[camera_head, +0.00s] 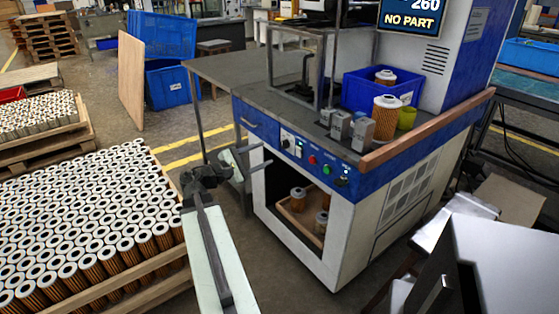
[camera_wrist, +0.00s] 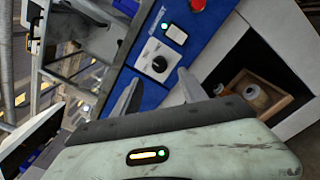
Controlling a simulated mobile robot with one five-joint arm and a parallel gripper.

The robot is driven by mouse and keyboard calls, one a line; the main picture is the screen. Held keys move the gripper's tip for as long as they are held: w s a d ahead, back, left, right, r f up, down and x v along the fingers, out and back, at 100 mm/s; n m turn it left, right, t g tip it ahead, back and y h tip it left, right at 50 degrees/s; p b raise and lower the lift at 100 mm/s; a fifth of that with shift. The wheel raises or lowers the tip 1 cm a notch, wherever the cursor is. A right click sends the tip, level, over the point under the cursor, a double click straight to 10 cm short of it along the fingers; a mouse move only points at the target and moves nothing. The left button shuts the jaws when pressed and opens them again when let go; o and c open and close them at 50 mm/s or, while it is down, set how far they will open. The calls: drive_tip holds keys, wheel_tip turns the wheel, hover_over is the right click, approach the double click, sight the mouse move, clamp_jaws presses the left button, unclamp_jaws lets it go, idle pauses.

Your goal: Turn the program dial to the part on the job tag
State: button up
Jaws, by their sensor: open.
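The program dial (camera_wrist: 158,64) is a black round knob on a white plate on the blue front panel. It also shows small in the head view (camera_head: 286,143), at the panel's left part. Its setting is too small to read. My gripper (camera_wrist: 158,90) is open and empty, its two fingers pointing toward the dial from either side below it in the wrist view. In the head view my gripper (camera_head: 246,158) is left of the panel, apart from the dial. I cannot make out a job tag. A screen (camera_head: 409,18) reads "260" and "NO PART".
A white switch (camera_wrist: 176,33) with a green light and a red button (camera_wrist: 198,5) are beside the dial. Filter cartridges (camera_head: 386,117) stand on the bench and in a wooden tray (camera_head: 291,221) in the open cabinet. A pallet of cartridges (camera_head: 90,215) is at left.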

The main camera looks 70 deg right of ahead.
sight(282, 146)
drive_tip(key=x, duration=0.7)
drive_tip(key=shift+s+d+r, duration=0.1)
drive_tip(key=shift+s+d, duration=0.1)
drive_tip(key=shift+d, duration=0.15)
clamp_jaws()
